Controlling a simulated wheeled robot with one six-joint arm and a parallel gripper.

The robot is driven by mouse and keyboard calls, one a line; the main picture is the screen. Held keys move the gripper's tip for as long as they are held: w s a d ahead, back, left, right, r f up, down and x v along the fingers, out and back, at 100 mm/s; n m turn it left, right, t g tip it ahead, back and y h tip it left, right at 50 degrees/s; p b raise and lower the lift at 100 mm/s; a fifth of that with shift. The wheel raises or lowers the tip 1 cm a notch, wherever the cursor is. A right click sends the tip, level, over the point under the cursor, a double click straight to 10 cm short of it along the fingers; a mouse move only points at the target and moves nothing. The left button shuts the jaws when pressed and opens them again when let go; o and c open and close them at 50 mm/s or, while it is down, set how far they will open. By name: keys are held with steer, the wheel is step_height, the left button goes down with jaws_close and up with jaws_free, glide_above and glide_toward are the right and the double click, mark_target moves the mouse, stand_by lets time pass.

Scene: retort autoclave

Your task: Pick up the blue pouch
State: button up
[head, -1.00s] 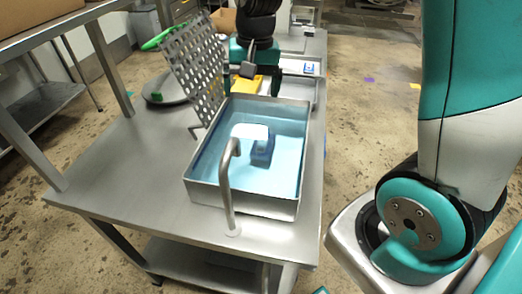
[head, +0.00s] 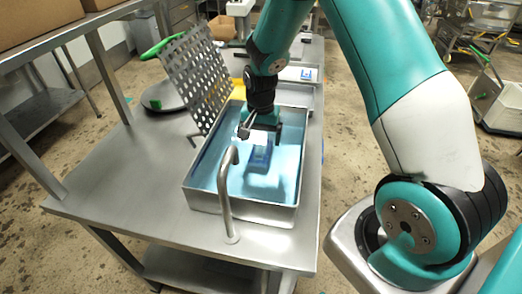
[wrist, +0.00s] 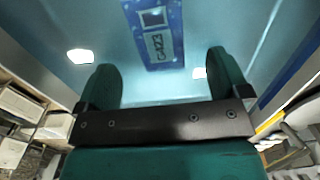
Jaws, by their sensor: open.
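The blue pouch (head: 260,157) lies in the metal basin (head: 245,207) of light blue water. My gripper (head: 262,128) is over the far half of the basin, just beyond and above the pouch. In the wrist view my gripper (wrist: 165,75) is open, its two green fingers apart with nothing between them. I cannot tell how deep the pouch lies.
A curved metal faucet (head: 225,195) rises at the basin's near edge. A tilted perforated metal plate (head: 198,78) stands at the basin's far left. A grey round dish (head: 160,95) lies behind it. The steel table's (head: 130,185) left side is clear.

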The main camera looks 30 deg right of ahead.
mark_target(261, 149)
steer(key=shift+d+f+p, duration=0.1)
steer(key=shift+f+p, duration=0.75)
steer(key=shift+f, duration=1.75)
steer(key=c, duration=1.1)
steer(key=shift+r, duration=0.15)
